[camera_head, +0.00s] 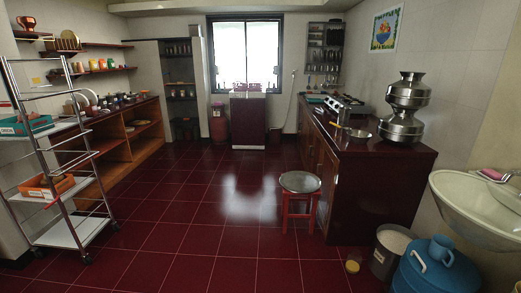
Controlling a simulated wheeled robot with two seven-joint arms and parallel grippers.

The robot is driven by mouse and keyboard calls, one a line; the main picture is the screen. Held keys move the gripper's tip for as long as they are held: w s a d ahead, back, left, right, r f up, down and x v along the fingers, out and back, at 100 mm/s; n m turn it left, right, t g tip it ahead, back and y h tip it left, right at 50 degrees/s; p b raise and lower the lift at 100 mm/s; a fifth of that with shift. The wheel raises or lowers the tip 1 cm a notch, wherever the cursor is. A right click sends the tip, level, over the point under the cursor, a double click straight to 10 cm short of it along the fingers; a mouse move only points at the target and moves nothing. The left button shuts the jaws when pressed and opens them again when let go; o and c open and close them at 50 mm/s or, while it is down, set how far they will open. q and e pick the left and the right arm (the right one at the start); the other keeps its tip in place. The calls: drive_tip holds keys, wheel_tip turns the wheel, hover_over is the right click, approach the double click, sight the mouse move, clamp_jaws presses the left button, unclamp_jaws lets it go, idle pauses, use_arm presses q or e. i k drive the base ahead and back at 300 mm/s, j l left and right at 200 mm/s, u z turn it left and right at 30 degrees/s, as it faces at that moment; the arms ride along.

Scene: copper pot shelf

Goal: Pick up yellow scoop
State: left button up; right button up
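A small yellow, cup-like item (353,264) sits on the floor at the lower right, just left of a metal bucket with pale contents (389,251). It may be the yellow scoop, but it is too small and dark to be sure. A yellowish item (343,117) also shows on the right counter near the stove, and its shape is unclear. Neither of my grippers is in view.
A red stool with a metal top (300,182) stands before the right counter (385,170). A blue drum (438,266) and a sink (475,205) are at the lower right. A wheeled rack (82,230) stands left. The middle red tiled floor (215,215) is clear.

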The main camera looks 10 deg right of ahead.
sight(340, 127)
drive_tip(key=i, duration=2.9)
